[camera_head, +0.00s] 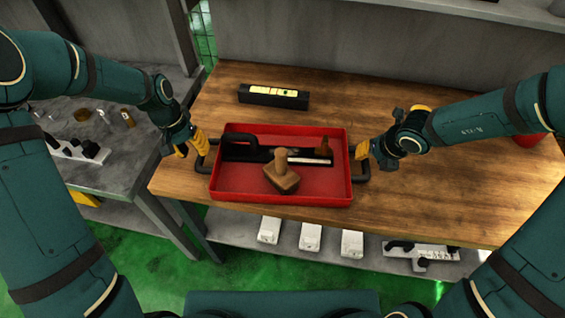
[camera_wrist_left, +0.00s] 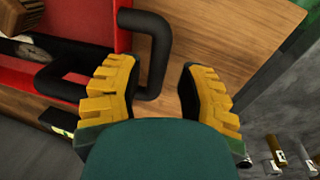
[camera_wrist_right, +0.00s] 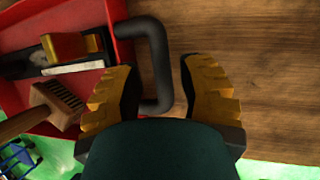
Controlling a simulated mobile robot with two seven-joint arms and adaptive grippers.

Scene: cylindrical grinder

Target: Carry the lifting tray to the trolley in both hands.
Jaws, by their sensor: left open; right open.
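The red lifting tray (camera_head: 230,185) lies on the wooden bench top with a black handle at each short end. My left gripper (camera_head: 192,148) is open at the left handle (camera_head: 203,158); in the left wrist view that handle (camera_wrist_left: 160,60) shows between and just beyond the fingers. My right gripper (camera_head: 365,152) is open at the right handle (camera_head: 362,172); in the right wrist view that handle (camera_wrist_right: 160,65) lies between the fingers. The trolley cannot be made out for certain.
A black box with a yellow top (camera_head: 273,96) stands behind the tray on the wooden bench (camera_head: 450,190). A grey table (camera_head: 125,165) with small parts stands at the left. White boxes (camera_head: 310,237) sit on the shelf below. The bench right of the tray is mostly clear.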

